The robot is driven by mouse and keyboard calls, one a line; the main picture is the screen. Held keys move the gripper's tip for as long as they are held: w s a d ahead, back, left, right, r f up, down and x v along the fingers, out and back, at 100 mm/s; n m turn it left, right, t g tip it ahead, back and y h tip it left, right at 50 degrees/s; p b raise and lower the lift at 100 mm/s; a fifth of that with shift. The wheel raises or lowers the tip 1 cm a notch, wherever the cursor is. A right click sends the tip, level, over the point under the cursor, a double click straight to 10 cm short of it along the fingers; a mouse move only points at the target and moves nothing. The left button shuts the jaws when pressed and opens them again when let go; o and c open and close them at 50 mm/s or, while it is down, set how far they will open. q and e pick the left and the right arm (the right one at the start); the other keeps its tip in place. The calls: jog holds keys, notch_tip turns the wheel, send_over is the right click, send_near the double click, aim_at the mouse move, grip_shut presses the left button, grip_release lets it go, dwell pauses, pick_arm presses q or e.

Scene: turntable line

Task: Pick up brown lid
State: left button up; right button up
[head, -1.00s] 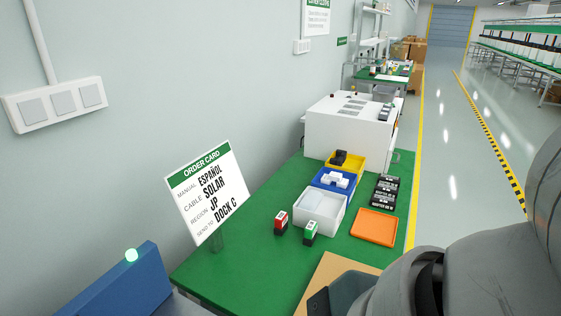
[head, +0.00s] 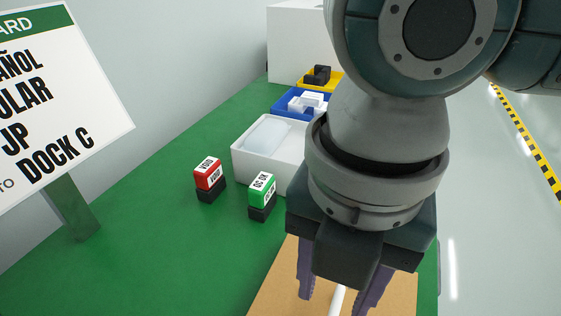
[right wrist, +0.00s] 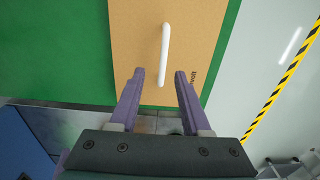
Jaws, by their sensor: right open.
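The brown lid (head: 275,290) is a flat tan panel lying on the near part of the green table. It also shows in the right wrist view (right wrist: 205,35), where a white bar handle (right wrist: 165,50) runs along its middle. In the head view, the handle (head: 337,300) is partly hidden by my right gripper (head: 338,292). The right gripper has purple fingers, points down over the lid and is open. In the right wrist view, its fingertips (right wrist: 160,74) are on either side of the handle's line, with nothing clearly held. My left gripper is not in view.
A white bin (head: 258,168), a blue bin (head: 284,107) and a yellow bin (head: 338,78) are behind. The order card (head: 55,100) stands at the left.

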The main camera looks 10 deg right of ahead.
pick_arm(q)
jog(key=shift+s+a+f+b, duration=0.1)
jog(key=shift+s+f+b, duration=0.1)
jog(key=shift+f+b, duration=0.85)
pick_arm(e)
jog(key=f, duration=0.8)
jog(key=shift+s+d+f, duration=0.15)
jog(key=shift+s+d, duration=0.05)
jog(key=shift+d, duration=0.05)
grip_shut()
